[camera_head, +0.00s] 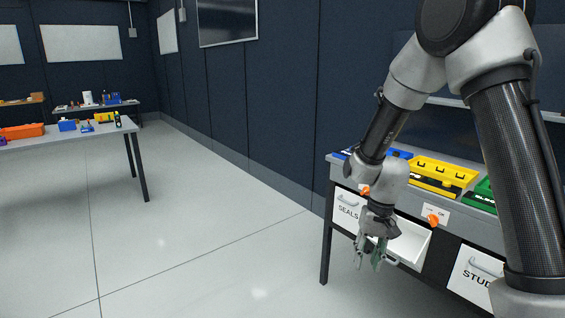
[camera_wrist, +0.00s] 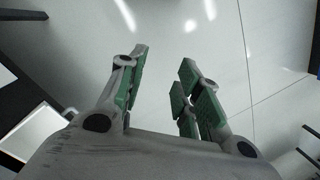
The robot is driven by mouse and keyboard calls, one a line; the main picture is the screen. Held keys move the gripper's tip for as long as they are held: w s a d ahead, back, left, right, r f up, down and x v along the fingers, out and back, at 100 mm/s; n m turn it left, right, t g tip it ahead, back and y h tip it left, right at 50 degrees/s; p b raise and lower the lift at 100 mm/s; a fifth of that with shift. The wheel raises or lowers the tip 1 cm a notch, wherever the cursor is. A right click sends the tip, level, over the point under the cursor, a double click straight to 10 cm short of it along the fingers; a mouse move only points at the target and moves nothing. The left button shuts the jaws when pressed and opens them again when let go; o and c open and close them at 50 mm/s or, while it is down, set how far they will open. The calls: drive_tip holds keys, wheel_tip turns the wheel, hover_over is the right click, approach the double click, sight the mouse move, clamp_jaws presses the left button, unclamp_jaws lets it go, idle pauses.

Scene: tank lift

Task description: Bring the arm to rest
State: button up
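My gripper (camera_head: 371,254) hangs fingers down at the end of my bent arm, in front of the workbench in the head view. In the wrist view my gripper (camera_wrist: 160,85) has its two green-padded fingers apart with only bare floor between them. It is open and empty. An open white drawer (camera_head: 411,243) is just behind and to the right of the fingers in the head view. I cannot tell whether they touch it. The drawer's white edge also shows at the lower left of the wrist view (camera_wrist: 32,128).
The workbench (camera_head: 328,224) has a drawer marked SEALS (camera_head: 347,212) and one marked STUD (camera_head: 478,279). Orange knobs (camera_head: 433,219) are on its front. A yellow tray (camera_head: 442,172) and a green tray (camera_head: 485,190) lie on top. A table (camera_head: 70,137) stands left; the floor between is clear.

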drive_tip(key=s+d+r+t, duration=0.1)
drive_tip(key=s+d+r, duration=0.3)
drive_tip(key=s+r, duration=0.2)
drive_tip(key=s+d+r+t+h, duration=0.1)
drive_tip(key=s+d+r, duration=0.4)
drive_tip(key=r, duration=0.5)
drive_tip(key=s+d+r+n+t, duration=0.1)
drive_tip(key=s+d+r+t, duration=0.2)
drive_tip(key=s+r, duration=0.5)
drive_tip(key=shift+s+d+r+h, duration=0.35)
drive_tip(key=shift+d+r, duration=0.1)
drive_tip(key=shift+d, duration=0.4)
